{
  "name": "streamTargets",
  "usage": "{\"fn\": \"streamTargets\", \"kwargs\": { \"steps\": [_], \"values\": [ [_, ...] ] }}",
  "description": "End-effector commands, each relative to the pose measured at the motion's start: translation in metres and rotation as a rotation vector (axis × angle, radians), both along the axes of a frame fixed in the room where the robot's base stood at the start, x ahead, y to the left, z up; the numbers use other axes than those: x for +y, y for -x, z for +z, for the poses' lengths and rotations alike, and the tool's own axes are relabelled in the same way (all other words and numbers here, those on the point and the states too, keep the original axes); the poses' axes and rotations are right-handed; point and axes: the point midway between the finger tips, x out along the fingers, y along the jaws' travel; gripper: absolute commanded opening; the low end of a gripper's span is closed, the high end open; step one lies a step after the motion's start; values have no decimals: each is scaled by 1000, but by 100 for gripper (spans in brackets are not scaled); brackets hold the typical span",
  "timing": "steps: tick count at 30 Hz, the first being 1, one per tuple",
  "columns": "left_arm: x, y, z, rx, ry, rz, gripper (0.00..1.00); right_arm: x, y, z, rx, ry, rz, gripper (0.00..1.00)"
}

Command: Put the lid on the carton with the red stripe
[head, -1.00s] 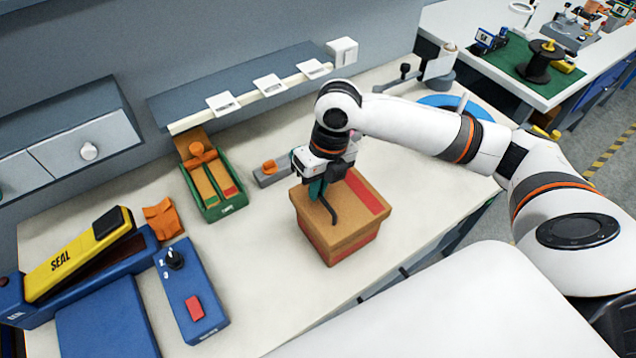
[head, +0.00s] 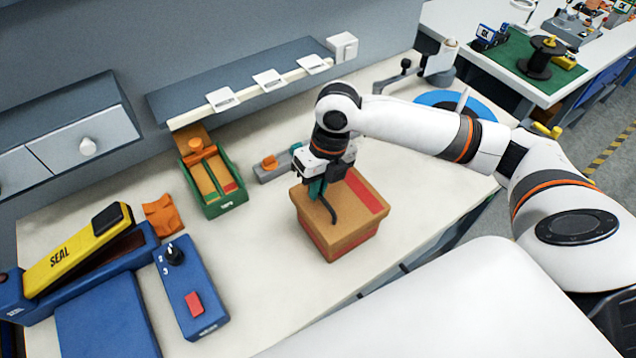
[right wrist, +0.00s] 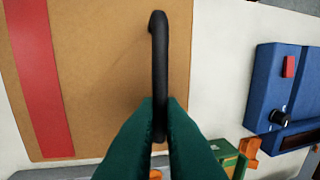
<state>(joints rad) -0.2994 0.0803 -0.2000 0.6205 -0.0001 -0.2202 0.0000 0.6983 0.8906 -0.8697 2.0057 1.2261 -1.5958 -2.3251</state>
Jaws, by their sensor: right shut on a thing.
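The brown lid (head: 342,211) has a red stripe (head: 365,193) along one side of its top and a black bent handle (head: 328,211). It sits over the brown carton (head: 346,245), whose side shows a red band; I see no gap between them. My right gripper (head: 317,189) is above the lid, shut on its handle. In the right wrist view, the green fingers (right wrist: 160,104) pinch the black handle (right wrist: 158,55), with the lid's flat top (right wrist: 105,80) beneath. The carton's far sides are hidden. My left gripper is not in view.
A blue sealing machine with a yellow arm (head: 75,252) and a blue control box (head: 190,292) stand at left. A green tray (head: 214,185) and a small grey device (head: 280,164) lie behind the carton. The table in front of the control box and carton is clear.

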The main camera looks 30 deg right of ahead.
Motion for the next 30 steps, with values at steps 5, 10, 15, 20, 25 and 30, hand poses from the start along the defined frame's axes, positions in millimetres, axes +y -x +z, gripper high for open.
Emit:
{"fn": "streamTargets", "kwargs": {
  "steps": [5,10,15,20,25,30],
  "values": [
    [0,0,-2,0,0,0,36,0,0,-5,0,0,0,0],
    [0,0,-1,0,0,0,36,0,0,-5,0,0,0,0],
    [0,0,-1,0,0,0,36,0,0,-5,1,0,0,9],
    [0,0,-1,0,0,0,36,0,0,-5,1,0,0,33],
    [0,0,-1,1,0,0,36,0,0,-5,1,0,0,33],
    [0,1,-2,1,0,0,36,-1,0,-1,-1,0,-1,33]
  ]
}}
